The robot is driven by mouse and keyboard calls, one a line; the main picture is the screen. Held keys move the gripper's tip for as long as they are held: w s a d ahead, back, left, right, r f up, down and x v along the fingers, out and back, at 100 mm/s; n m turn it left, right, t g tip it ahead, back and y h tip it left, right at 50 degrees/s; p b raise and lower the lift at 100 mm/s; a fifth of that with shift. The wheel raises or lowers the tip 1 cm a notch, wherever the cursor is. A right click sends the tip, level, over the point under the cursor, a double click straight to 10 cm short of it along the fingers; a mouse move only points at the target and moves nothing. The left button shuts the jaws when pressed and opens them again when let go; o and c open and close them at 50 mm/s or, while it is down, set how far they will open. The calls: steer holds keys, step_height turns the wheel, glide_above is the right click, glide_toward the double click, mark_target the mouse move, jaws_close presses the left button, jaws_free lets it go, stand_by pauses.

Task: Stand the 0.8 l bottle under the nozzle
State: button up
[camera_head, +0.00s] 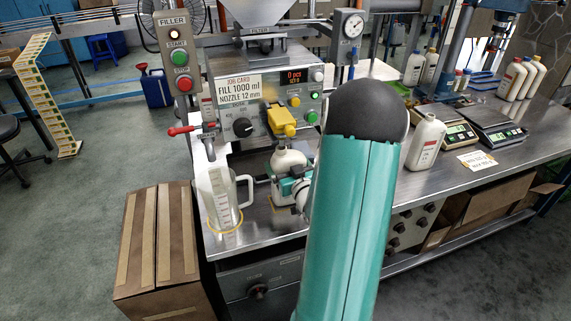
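A white bottle (287,162) stands at the front of the filling machine, below a yellow block (282,121). The nozzle tip cannot be made out. My gripper (277,183) is at this bottle, with teal and dark parts crossing its front and left side. My arm hides its right side, and I cannot tell whether the fingers press on it. Another white bottle (426,143) stands right of my arm; several more stand at the back right. Their volumes are too small to read.
A clear measuring jug (220,203) stands close left of the gripper, on a yellow ring. A red-handled valve (184,131) juts out above it. Scales (497,125) stand on the right bench. A cardboard box (158,245) stands at the bench's left front.

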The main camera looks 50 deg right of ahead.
steer(key=shift+s, duration=0.15)
steer(key=shift+a+f, duration=0.1)
stand_by(0.7)
steer(key=o, duration=0.7)
steer(key=shift+c, duration=0.2)
